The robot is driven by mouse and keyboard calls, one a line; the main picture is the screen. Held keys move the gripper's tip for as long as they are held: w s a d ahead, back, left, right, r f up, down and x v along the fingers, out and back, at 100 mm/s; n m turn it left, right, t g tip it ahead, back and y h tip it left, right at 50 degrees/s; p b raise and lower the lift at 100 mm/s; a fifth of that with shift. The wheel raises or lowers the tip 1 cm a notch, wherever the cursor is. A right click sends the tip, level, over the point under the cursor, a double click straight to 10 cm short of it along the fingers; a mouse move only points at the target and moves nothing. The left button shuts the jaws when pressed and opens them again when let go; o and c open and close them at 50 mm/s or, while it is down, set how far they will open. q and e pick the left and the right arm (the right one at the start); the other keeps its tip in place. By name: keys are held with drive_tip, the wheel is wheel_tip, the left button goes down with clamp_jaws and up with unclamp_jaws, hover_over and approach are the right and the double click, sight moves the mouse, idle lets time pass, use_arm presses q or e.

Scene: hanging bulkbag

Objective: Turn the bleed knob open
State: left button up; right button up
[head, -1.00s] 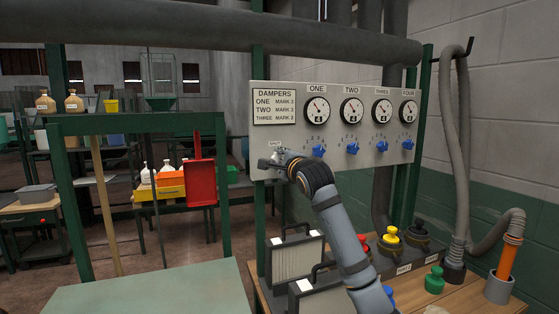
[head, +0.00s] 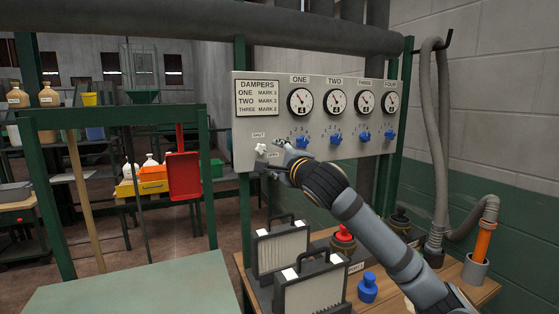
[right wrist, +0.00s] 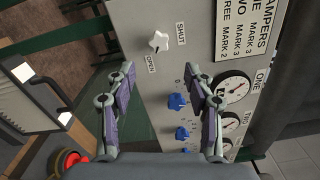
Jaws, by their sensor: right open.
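The bleed knob is a small white star-shaped knob (head: 261,149) at the lower left of the grey dampers panel (head: 250,132), with SHUT printed above it. In the right wrist view the white knob (right wrist: 158,41) sits between the SHUT and OPEN labels; I cannot tell for sure which it points at. My right gripper (head: 272,158) is close to the panel, just right of and below the knob. In the right wrist view its two fingers (right wrist: 160,80) are spread apart with nothing between them, and the knob lies beyond their tips. My left gripper is not in view.
Several blue damper knobs (head: 335,140) sit under round gauges on the panel, near my right fingers. A hose (head: 440,140) hangs at right.

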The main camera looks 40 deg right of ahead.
drive_tip(key=shift+v, duration=1.25)
drive_tip(key=shift+a, duration=0.1)
